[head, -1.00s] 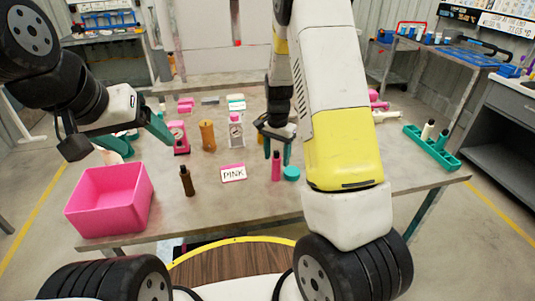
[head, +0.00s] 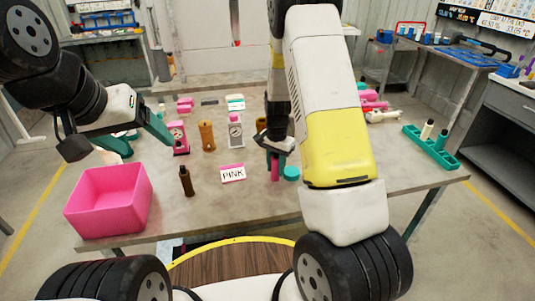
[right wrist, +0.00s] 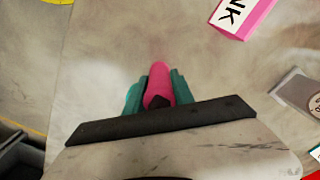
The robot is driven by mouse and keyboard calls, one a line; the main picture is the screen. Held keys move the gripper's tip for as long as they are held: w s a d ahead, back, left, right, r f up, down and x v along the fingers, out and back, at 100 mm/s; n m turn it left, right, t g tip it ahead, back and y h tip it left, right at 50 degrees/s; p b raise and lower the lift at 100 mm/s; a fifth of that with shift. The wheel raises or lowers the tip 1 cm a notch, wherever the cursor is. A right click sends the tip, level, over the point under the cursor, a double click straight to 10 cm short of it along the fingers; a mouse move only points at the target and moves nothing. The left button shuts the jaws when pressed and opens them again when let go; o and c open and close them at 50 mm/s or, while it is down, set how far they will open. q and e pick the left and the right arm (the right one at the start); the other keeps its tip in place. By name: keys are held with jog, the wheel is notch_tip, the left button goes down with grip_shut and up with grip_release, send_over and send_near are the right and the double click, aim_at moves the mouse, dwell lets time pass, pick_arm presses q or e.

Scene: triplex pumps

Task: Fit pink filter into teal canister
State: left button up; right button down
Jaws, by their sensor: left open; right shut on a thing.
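The pink filter (head: 275,171) stands upright near the front of the table; its upper part is hidden by my right gripper. My right gripper (head: 275,157) is shut on it from above. In the right wrist view, the pink filter (right wrist: 158,85) sits between the teal fingers (right wrist: 160,88). A short, round teal thing (head: 291,173) stands close to the filter's right; I cannot tell if it is the teal canister or a lid. My left gripper (head: 134,138) is open and empty, above the table's left side.
A pink bin (head: 108,200) stands at the front left. Pumps with gauges (head: 236,130) stand behind. A teal rack (head: 431,146) is at the right edge.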

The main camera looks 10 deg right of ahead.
aim_at(276, 157)
jog(key=shift+r, duration=0.4)
notch_tip(276, 157, up, 3)
jog(key=shift+s+a, duration=0.1)
jog(key=s+a+r, duration=0.1)
jog(key=s+a, duration=0.6)
jog(key=s, duration=0.7)
jog(key=shift+a, duration=0.2)
jog(key=shift+w+r, duration=0.1)
